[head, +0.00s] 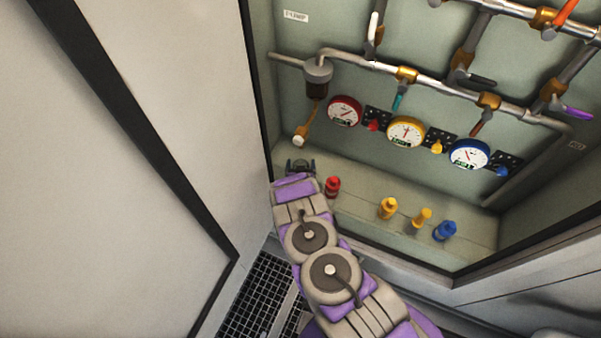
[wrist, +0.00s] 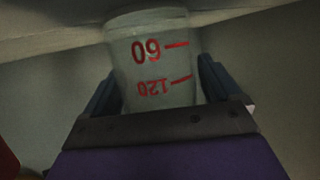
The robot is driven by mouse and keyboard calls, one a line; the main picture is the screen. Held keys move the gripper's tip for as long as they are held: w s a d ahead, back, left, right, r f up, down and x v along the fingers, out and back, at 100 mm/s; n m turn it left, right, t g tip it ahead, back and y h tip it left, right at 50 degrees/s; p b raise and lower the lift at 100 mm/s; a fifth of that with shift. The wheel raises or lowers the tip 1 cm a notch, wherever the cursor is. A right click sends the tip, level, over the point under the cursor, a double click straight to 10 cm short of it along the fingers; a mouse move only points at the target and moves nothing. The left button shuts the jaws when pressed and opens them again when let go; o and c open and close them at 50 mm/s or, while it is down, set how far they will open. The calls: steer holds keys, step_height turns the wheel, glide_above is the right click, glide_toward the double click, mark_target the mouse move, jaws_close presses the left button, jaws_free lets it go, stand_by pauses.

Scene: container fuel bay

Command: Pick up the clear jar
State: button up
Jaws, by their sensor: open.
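The clear jar (wrist: 152,68) is in the wrist view, with red marks reading 60 and 120 upside down. My gripper (wrist: 156,88) is open, with one dark finger on each side of the jar. Whether the fingers touch it I cannot tell. In the head view my gripper (head: 300,165) is inside the cabinet at its lower left. The jar cannot be made out there; the arm and gripper seem to hide it.
A red bottle (head: 332,187) stands just right of my gripper. Yellow bottles (head: 387,208) and a blue bottle (head: 445,231) stand farther right on the shelf.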

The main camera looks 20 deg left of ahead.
steer(key=shift+c, duration=0.4)
steer(key=c, duration=1.1)
steer(key=shift+r, duration=0.25)
steer(key=shift+r+p, duration=0.8)
steer(key=shift+r, duration=0.75)
steer(key=shift+s+d+r, duration=0.1)
steer(key=shift+s+r, duration=0.05)
steer(key=shift+s, duration=0.05)
steer(key=shift+s+d+r+p, duration=0.2)
steer(key=shift+s+d+p, duration=0.35)
steer(key=shift+s+d, duration=1.2)
steer(key=shift+s+d+r+p, duration=0.2)
steer(key=shift+s+d+p, duration=0.4)
steer(key=shift+s, duration=2.25)
steer(key=shift+s+d+r+p, duration=0.2)
steer(key=shift+s+d+p, duration=0.65)
steer(key=shift+s, duration=1.45)
steer(key=shift+d+b, duration=0.3)
